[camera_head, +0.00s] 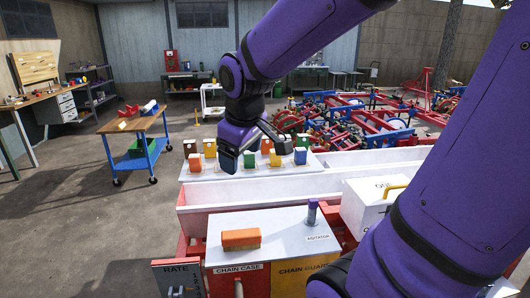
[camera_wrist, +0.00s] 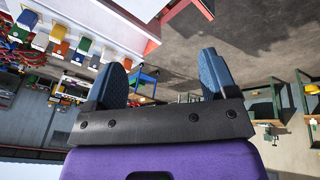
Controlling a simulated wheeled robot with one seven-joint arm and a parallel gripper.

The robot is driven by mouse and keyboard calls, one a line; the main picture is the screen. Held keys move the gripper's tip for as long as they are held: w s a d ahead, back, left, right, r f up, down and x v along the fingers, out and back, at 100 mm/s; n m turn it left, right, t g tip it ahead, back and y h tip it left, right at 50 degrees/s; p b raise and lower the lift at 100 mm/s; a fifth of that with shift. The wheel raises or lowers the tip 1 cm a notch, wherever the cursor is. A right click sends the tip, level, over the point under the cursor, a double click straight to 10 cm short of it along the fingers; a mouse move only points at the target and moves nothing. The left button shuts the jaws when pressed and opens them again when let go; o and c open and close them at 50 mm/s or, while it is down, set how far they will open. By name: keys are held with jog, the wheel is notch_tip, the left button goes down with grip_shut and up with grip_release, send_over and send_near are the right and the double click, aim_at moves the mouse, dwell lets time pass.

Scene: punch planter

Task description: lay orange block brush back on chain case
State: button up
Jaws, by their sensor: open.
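My purple arm reaches over from the right. My gripper (camera_head: 256,160) is above and behind the brush, over the white trough, clear of the brush. In the wrist view my gripper (camera_wrist: 161,82) shows two blue fingers spread apart with nothing between them. The brush cannot be made out in the wrist view.
A grey post (camera_head: 312,211) stands by the "AGITATOR" label, right of the brush. A white box (camera_head: 373,205) with a yellow handle is further right. Several coloured blocks (camera_head: 194,162) stand behind the white trough (camera_head: 250,190). A blue cart (camera_head: 138,145) is at back left.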

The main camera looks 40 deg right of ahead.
jog(key=s+a+r+m, duration=0.1)
jog(key=s+r, duration=0.1)
jog(key=s, duration=0.3)
jog(key=s+a+r+m+t+y, duration=0.1)
jog(key=s+a+r+m, duration=0.1)
jog(key=s, duration=0.4)
jog(key=shift+s+a+r+t, duration=0.2)
jog(key=shift+r+t, duration=0.1)
jog(key=shift+r, duration=0.15)
dwell(0.4)
